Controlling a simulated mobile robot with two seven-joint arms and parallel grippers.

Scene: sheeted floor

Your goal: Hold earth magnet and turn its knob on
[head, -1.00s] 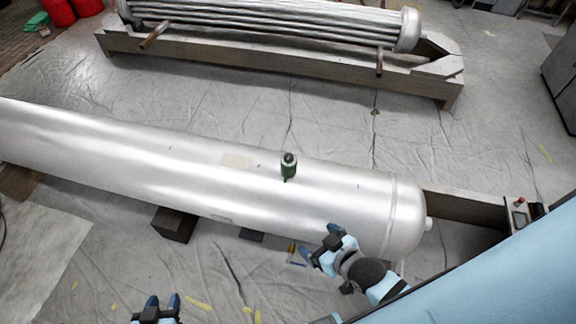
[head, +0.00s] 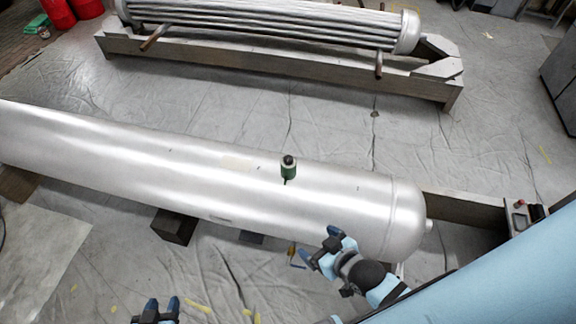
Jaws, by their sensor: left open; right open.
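The earth magnet (head: 289,168) is a small green cylinder with a dark round top, the likely knob. It stands upright on top of the long silver tank (head: 130,160). My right gripper (head: 318,244) is open and empty in front of the tank's right part, below and to the right of the magnet, apart from it. My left gripper (head: 161,304) is open and empty at the bottom edge, well below and left of the magnet. Most of the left arm is out of view.
Dark blocks (head: 174,226) support the tank. Behind it a tube bundle (head: 270,22) rests on a grey steel frame (head: 270,72). A metal beam (head: 465,210) lies right of the tank.

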